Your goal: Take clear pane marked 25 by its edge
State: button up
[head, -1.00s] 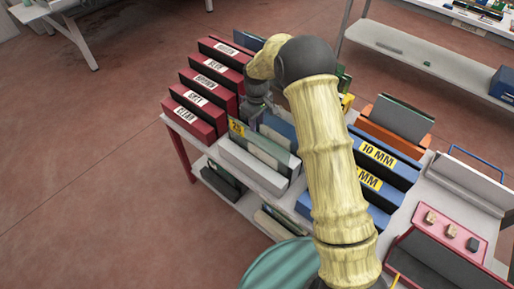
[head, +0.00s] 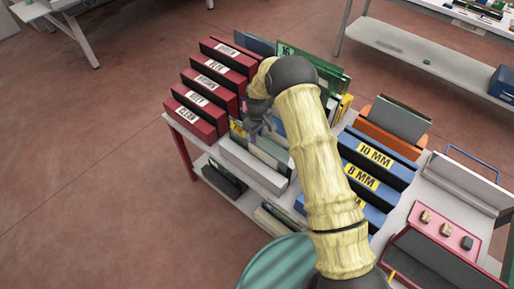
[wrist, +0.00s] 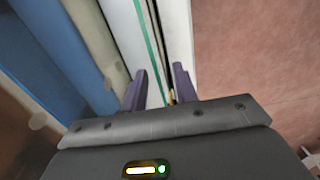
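The clear pane (head: 268,152) stands on edge in a white slotted block, its far end behind my gripper. In the wrist view the pane is a thin strip with a green edge (wrist: 148,42) that runs in between my fingers. My gripper (head: 257,128) is over the pane's far upper part. In the wrist view my gripper (wrist: 160,72) is open, with one purple finger on each side of the pane. I cannot tell whether either finger touches it.
Red labelled racks (head: 205,103) stand close on the left. Blue racks (head: 375,157) marked 10 MM and 8 MM stand to the right. Green-edged panes stand behind my arm. A white block (head: 252,166) holds the pane. Open floor lies left of the bench.

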aim_at(257, 150)
notch_tip(257, 150, down, 2)
jog(key=shift+f, duration=0.2)
dwell(0.4)
grip_shut()
jog(key=shift+w+r, duration=0.1)
jog(key=shift+w, duration=0.05)
dwell(1.1)
